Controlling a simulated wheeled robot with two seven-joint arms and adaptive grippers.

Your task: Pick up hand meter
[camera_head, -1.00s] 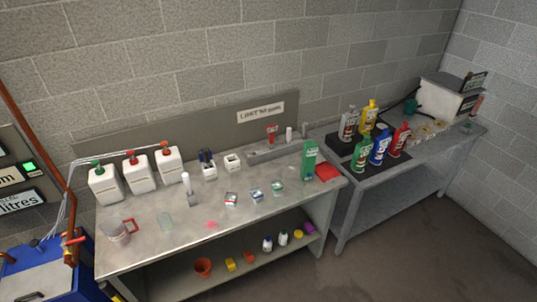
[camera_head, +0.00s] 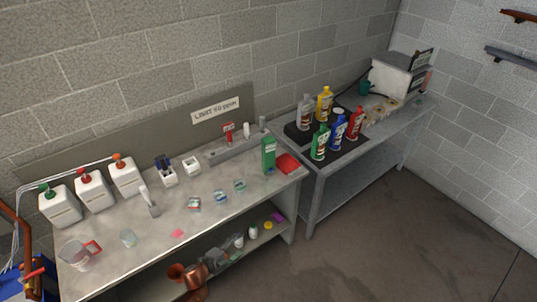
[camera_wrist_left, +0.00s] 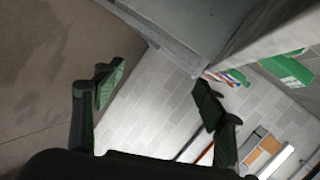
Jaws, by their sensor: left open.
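I cannot tell for sure which item is the hand meter. A slim white upright device (camera_head: 149,203) and a dark-topped white device (camera_head: 166,170) stand on the left bench, and a small red device (camera_head: 229,132) stands at its back. My left gripper (camera_head: 222,258) shows small and unclear at the bench's front, around the lower shelf, below the bench top. In the left wrist view its fingers (camera_wrist_left: 158,92) are wide apart with nothing between them. My right gripper is not in view.
The left bench (camera_head: 110,262) also holds white bottles with coloured caps (camera_head: 93,190), a clear jug (camera_head: 75,256), small cups (camera_head: 194,204) and a green box (camera_head: 268,155). Coloured bottles (camera_head: 338,131) stand on the right bench (camera_head: 345,165). The floor (camera_head: 370,240) at right is clear.

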